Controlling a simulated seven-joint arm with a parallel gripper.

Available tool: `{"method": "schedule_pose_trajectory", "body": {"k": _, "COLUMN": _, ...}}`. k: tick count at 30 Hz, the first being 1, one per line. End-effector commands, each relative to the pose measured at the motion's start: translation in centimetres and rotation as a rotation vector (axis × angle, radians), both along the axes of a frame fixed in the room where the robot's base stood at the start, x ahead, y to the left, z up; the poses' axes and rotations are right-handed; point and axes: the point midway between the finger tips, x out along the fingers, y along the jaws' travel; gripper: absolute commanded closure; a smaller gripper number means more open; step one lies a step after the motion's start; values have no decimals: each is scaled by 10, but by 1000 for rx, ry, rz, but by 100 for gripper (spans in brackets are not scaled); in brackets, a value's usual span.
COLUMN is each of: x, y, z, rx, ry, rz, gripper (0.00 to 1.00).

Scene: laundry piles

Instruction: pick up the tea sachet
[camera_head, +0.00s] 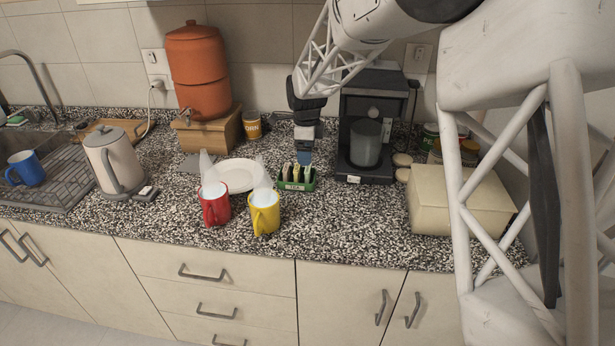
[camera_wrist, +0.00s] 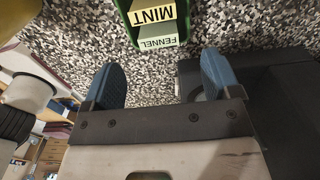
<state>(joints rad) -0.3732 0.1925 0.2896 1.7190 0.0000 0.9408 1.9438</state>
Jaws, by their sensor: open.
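A small green tea box (camera_head: 297,186) stands on the speckled counter left of the coffee machine. Tea sachets (camera_head: 298,173) stand upright in it. In the wrist view, the green box (camera_wrist: 187,22) is at the top edge, partly cut off, with a sachet labelled MINT (camera_wrist: 152,14) and one labelled FENNEL (camera_wrist: 158,43). My gripper (camera_head: 304,158) is above and close to the box in the head view. In the wrist view my gripper (camera_wrist: 161,65) has its blue fingers spread, with nothing between them. Whether a finger touches the box cannot be told.
A coffee machine (camera_head: 376,100) stands right of the box. A yellow mug (camera_head: 264,214), a red mug (camera_head: 215,206) and a white plate (camera_head: 238,174) are to its left. A cream box (camera_head: 462,200) is at the right. The counter front of the coffee machine is clear.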

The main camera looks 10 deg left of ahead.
Motion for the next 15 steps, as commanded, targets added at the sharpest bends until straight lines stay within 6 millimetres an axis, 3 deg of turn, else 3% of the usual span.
{"method": "schedule_pose_trajectory", "body": {"k": 15, "x": 0, "y": 0, "z": -10, "rx": 0, "ry": 0, "rz": 0, "gripper": 17}}
